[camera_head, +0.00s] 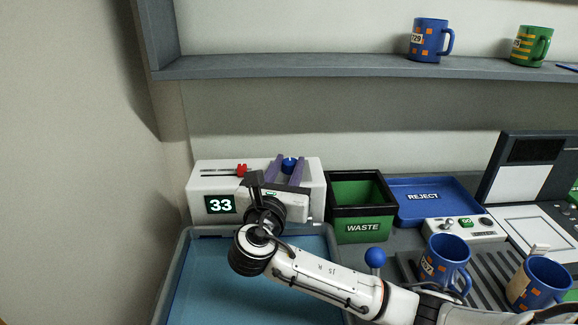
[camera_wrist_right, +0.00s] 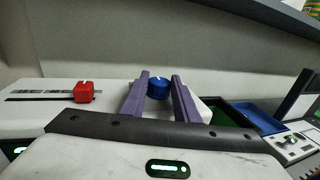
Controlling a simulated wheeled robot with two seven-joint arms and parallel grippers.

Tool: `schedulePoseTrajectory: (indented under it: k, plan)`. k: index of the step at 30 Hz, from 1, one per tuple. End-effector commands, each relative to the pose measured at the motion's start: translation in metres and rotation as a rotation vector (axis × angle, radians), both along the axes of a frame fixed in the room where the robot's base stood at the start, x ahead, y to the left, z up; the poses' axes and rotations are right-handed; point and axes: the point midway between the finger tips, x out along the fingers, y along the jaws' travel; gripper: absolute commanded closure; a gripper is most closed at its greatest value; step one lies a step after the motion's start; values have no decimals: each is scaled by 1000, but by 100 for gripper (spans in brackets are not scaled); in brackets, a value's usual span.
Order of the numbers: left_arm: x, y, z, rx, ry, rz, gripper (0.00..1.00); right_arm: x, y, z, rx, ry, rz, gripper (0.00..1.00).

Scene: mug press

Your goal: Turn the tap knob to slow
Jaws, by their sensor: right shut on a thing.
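The blue tap knob (camera_head: 290,164) stands on top of a white box (camera_head: 252,170) at the back left. In the right wrist view the knob (camera_wrist_right: 158,88) sits between the two purple fingers, with a small pale mark on its top. My right gripper (camera_head: 286,162) reaches over the box from the front and is shut on the knob. The wrist view shows its fingertips (camera_wrist_right: 160,77) on either side of the knob. I cannot read any speed label by the knob. My left gripper is not in view.
A blue basin (camera_head: 230,285) lies in front. A WASTE bin (camera_head: 362,227) and REJECT tray (camera_head: 424,213) stand right. Mugs (camera_head: 445,262) stand at the right; a shelf (camera_head: 330,66) runs above.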

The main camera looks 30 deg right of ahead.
Motion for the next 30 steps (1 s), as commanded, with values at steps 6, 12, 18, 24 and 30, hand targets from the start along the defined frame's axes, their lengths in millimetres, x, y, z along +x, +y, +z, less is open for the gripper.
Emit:
schedulePoseTrajectory:
  k: [6,12,18,24,30]
  plan:
    - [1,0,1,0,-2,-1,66,1,0,2,-2,-4,-8,95]
    - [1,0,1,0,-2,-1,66,1,-1,2,-2,-4,-8,95]
    - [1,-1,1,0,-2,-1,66,1,0,1,-1,-4,-7,54]
    - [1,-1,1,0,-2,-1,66,0,0,1,-1,-2,-8,54]
    - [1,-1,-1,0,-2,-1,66,1,0,18,1,-7,-8,54]
